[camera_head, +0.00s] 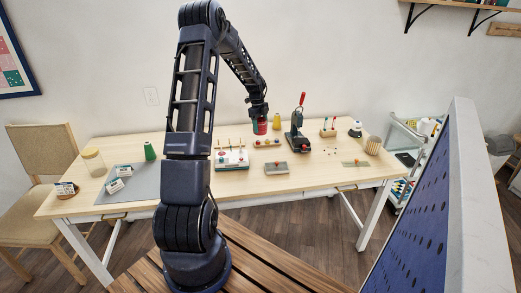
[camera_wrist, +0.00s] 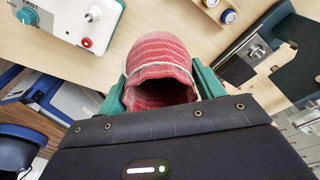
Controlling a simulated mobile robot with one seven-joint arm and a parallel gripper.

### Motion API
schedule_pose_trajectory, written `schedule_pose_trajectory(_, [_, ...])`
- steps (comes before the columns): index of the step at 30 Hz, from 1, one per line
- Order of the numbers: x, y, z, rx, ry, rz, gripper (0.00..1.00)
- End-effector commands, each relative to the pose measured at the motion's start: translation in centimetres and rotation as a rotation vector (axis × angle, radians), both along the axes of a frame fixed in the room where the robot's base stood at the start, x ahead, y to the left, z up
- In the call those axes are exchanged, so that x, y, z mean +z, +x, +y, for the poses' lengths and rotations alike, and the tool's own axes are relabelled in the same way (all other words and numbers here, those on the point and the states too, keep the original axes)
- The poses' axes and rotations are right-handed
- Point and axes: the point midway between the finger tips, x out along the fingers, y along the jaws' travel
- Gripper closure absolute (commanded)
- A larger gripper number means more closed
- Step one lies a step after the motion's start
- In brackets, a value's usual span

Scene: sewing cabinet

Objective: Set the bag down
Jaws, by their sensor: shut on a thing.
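A small red, pale-striped woven bag (camera_wrist: 160,58) is held between the green fingers of my gripper (camera_wrist: 160,88) in the wrist view. Its dark open end faces the camera. In the head view the red bag (camera_head: 260,128) hangs under my gripper (camera_head: 259,117), over the middle of the light wooden table (camera_head: 300,181). The gripper is shut on the bag. I cannot tell from the frames how high its lower end is above the table.
A white-and-teal device with knobs (camera_head: 232,160) stands left of the bag. A grey box (camera_head: 276,168) lies in front, and a black press with a red handle (camera_head: 298,135) stands to the right. A grey mat (camera_head: 143,189) lies left.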

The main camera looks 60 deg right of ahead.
Motion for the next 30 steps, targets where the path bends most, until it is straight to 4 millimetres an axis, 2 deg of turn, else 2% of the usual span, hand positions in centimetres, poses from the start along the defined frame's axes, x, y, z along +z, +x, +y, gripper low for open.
schedule_pose_trajectory(1, [-1.3, -0.1, 0.0, -0.001, 0.003, 0.002, 0.55])
schedule_pose_trajectory(6, [-5.0, -0.1, 0.0, -0.001, 0.004, 0.001, 0.55])
schedule_pose_trajectory(12, [-8.4, -0.1, 0.0, 0.0, 0.002, 0.0, 0.55])
schedule_pose_trajectory(20, [-10.0, 0.0, 0.0, 0.0, 0.0, 0.0, 0.55])
schedule_pose_trajectory(30, [-13.9, 0.0, 0.0, 0.0, 0.002, 0.0, 0.55])
